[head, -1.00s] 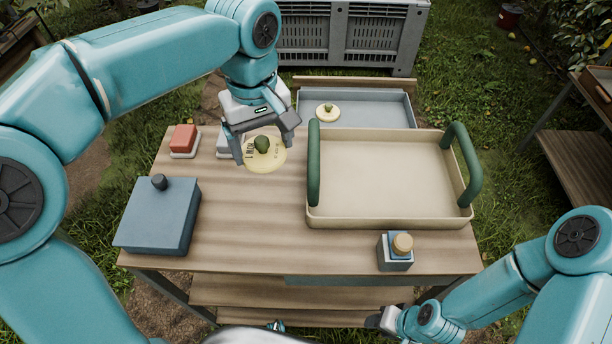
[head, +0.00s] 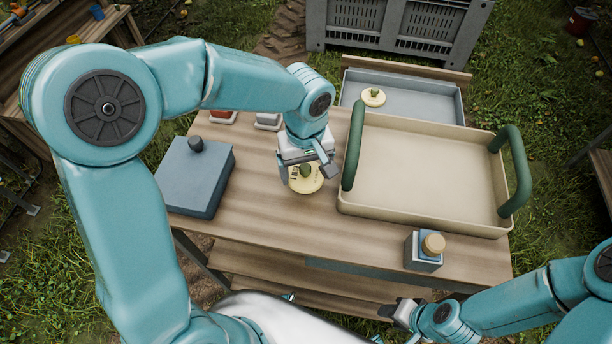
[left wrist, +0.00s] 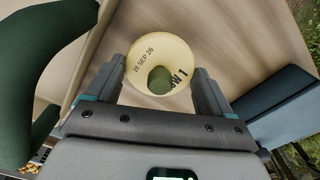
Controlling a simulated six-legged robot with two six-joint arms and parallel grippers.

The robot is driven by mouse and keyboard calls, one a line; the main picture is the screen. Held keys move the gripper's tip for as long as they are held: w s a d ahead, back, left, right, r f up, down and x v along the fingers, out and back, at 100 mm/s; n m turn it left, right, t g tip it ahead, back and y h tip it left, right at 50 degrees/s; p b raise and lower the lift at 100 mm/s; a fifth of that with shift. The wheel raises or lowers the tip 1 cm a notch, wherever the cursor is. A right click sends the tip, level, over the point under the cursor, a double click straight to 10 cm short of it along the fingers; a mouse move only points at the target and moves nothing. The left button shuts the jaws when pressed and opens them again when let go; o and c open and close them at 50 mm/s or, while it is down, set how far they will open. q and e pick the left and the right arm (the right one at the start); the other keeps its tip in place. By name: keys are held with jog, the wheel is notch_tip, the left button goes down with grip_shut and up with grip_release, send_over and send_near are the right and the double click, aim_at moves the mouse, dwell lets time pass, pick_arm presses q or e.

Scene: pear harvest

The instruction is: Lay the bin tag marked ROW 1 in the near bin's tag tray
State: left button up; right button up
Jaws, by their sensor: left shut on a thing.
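My left gripper (head: 305,172) is shut on a round cream tag (head: 312,186) by its dark green knob. It holds the tag over the wooden bench, left of the cream tray's green handle. In the left wrist view the tag (left wrist: 178,52) reads "28 SEP 26" and "W 1"; the knob hides some lettering. A shallow grey-blue tray (head: 420,102) at the back of the bench holds a similar tag (head: 373,97). A grey slatted bin (head: 415,28) stands behind it. My right gripper (head: 395,311) is low at the front; its jaw opening is unclear.
A cream tray (head: 425,213) with raised green handles fills the bench's right side. A blue lidded box (head: 195,178) stands left. A small blue block with a wooden knob (head: 433,244) is at the front right. Bare bench (head: 265,215) lies between box and cream tray.

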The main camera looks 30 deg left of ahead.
aim_at(305, 178)
pick_arm(q)
notch_tip(305, 178, down, 4)
jog(key=shift+s+r, duration=0.15)
jog(key=shift+r, duration=0.05)
jog(key=shift+f, duration=0.1)
jog(key=o, duration=0.9)
